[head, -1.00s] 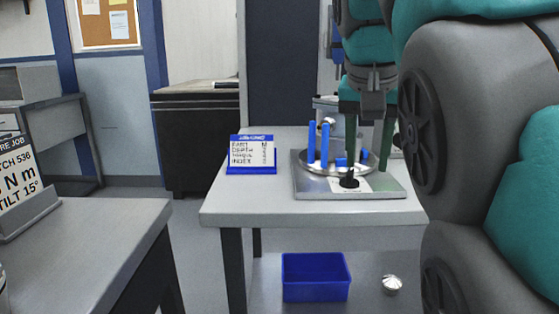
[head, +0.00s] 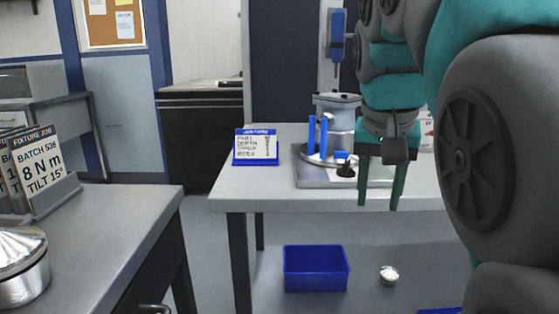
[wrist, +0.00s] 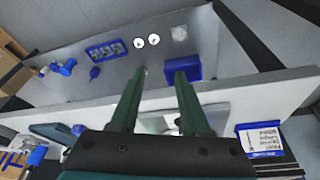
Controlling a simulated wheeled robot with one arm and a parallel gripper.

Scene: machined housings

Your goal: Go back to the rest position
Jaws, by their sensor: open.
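My gripper (head: 380,185) hangs fingers down in the head view, in front of the right part of the workbench. Its two green fingers are apart with nothing between them. In the wrist view the open fingers (wrist: 160,90) reach over the bench edge. Behind the gripper stands a fixture on a grey base plate (head: 310,180), with blue posts (head: 317,137) and a metal housing (head: 338,112). The gripper and arm hide the fixture's right side.
A blue-framed sign (head: 256,147) stands on the bench. Below are a blue bin (head: 316,268) and a small metal part (head: 389,274) on the lower shelf. At left, a table (head: 110,220) carries batch signs (head: 42,172) and a round metal housing (head: 22,268). Floor shows between the tables.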

